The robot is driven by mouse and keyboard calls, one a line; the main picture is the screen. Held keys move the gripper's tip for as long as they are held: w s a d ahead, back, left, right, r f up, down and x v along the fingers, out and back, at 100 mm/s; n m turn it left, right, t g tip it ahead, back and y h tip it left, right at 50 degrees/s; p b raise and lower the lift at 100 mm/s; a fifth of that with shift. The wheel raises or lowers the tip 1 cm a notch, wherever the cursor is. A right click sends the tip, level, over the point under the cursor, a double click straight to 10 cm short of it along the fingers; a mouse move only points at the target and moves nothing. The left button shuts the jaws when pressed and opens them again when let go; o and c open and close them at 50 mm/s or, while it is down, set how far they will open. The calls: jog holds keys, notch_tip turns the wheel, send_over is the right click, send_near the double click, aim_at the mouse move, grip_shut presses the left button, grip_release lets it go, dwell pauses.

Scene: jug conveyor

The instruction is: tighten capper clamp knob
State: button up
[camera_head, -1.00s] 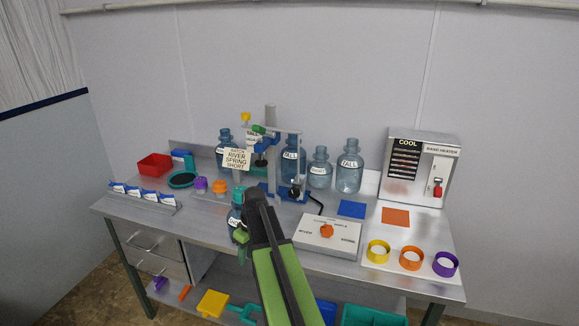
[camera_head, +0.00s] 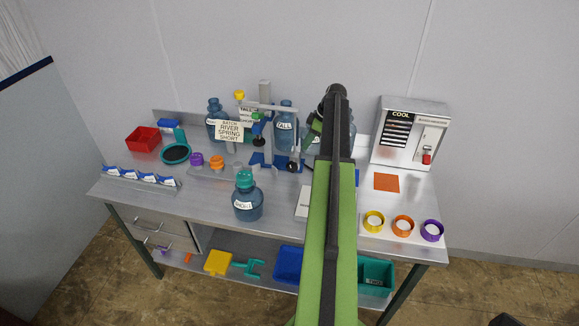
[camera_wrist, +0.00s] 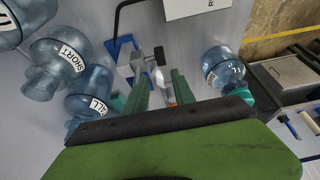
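The capper (camera_head: 262,159) is a grey frame on a blue base at the back middle of the bench. A black knob (camera_head: 293,166) sits low on its front right. In the wrist view a black knob (camera_wrist: 159,55) shows on the capper's grey frame, beside its blue base (camera_wrist: 118,47). My gripper (camera_wrist: 158,86) has two green fingers set apart, with the knob beyond their tips and not between them. In the head view my arm hides most of my gripper. A short blue jug (camera_head: 247,203) with a teal cap stands in front of the capper.
Blue jugs (camera_head: 285,122) stand behind and beside the capper; some show close by in the wrist view (camera_wrist: 58,62). A batch sign (camera_head: 229,131) stands to the left.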

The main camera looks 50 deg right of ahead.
aim_at(294, 163)
jog(key=b+x, duration=1.3)
jog(key=x, duration=0.3)
jog(key=shift+f+b, duration=0.1)
jog(key=shift+b, duration=0.3)
jog(key=shift+c, duration=0.3)
grip_shut()
